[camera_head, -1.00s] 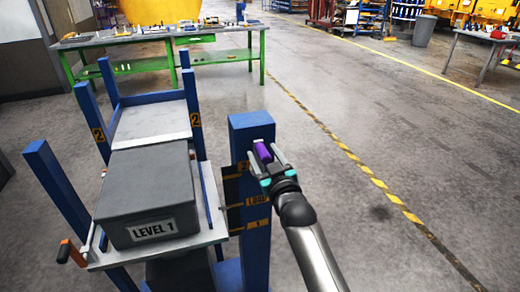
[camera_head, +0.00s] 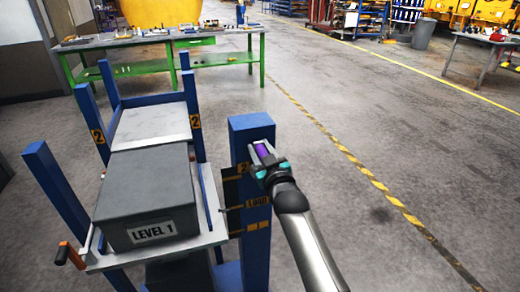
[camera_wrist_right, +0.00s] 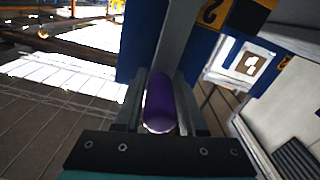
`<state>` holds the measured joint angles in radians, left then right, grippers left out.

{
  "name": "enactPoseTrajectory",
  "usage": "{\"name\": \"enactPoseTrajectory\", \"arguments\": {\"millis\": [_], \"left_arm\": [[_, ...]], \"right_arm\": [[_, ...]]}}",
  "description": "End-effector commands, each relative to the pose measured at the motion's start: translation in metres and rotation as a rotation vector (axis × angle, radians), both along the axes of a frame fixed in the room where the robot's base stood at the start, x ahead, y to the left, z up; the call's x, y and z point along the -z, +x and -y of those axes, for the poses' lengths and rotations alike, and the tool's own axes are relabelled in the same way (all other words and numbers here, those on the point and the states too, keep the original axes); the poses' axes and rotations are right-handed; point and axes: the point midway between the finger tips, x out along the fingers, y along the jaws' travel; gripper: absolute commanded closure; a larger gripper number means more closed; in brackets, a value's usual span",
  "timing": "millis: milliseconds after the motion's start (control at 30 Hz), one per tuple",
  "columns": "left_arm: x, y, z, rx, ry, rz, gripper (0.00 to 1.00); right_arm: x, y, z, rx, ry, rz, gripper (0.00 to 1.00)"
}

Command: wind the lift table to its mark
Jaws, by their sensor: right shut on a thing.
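The lift table is a pale platform (camera_head: 214,238) between blue posts at the left of the head view. My right gripper (camera_head: 263,158) is shut on a purple handle (camera_wrist_right: 159,104) beside this post. The handle lies between both fingers in the wrist view. My left gripper is not in view.
An orange-handled part (camera_head: 70,253) sticks out at the platform's left. Behind the platform is a pale rack surface (camera_head: 152,124) between blue posts marked 2. A green workbench (camera_head: 160,58) stands farther back. The floor right of my right arm is clear.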

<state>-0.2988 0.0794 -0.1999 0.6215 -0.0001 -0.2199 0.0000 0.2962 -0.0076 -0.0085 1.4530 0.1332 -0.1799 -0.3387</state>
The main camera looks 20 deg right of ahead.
Motion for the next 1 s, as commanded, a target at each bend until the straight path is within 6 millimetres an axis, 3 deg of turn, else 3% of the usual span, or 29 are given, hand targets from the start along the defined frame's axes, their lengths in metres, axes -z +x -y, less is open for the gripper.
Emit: {"name": "enactPoseTrajectory", "arguments": {"millis": [33, 267, 1000], "left_arm": [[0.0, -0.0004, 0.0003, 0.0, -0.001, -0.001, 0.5], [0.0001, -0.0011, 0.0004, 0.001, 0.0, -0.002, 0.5], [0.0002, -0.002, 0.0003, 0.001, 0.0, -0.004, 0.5]], "right_arm": [[0.0001, -0.0001, -0.0001, 0.0, 0.0, 0.0, 0.75], [0.0002, -0.0002, 0.0, 0.0, -0.001, 0.0, 1.0], [0.0005, -0.0002, 0.0005, 0.001, -0.003, -0.001, 1.0]]}}
